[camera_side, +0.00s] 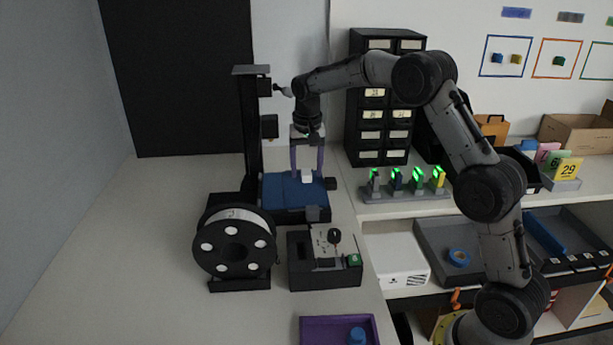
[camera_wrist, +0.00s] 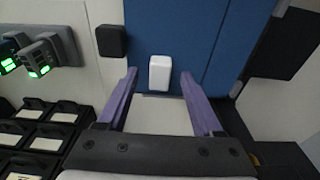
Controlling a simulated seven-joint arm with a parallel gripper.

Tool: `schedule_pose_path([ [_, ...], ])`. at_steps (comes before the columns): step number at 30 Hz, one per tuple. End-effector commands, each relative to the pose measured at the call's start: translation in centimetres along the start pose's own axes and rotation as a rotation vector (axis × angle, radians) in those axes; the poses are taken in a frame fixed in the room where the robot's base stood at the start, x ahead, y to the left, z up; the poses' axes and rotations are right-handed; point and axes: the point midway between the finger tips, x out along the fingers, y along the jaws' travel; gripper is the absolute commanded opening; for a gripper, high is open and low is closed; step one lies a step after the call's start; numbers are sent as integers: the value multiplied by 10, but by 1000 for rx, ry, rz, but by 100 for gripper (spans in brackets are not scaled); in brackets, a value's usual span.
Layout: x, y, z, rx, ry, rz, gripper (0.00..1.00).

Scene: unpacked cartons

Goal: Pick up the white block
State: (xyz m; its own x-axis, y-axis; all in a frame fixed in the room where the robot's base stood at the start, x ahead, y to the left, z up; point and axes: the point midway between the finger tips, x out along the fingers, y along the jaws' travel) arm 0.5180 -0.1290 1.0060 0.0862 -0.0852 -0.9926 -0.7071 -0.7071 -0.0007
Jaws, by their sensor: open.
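The white block (camera_wrist: 160,73) sits on a blue pad (camera_wrist: 192,30), close to its edge, in the wrist view. In the side view the white block (camera_side: 307,177) shows small and pale at the back part of the blue pad (camera_side: 284,196). My gripper (camera_wrist: 157,79) is open, with its two purple fingers apart. The block lies between and a little beyond the fingertips in the wrist view, with a gap on each side. In the side view my gripper (camera_side: 307,172) points down over the pad, with its fingertips at the block. I cannot tell the exact height gap.
A black upright frame (camera_side: 251,130) stands left of the gripper. A filament spool (camera_side: 234,245) and a dark control box (camera_side: 325,262) stand in front. Drawers (camera_side: 383,130) stand behind, and lit green devices (camera_side: 408,190) to the right. The front-left table is clear.

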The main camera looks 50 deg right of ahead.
Motion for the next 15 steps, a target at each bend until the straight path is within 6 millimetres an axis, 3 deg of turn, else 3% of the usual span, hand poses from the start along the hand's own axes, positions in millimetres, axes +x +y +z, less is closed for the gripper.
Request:
schedule_pose_path([
  [9,6,0,0,0,-1,1,66],
  [15,6,0,0,0,-1,1,30],
])
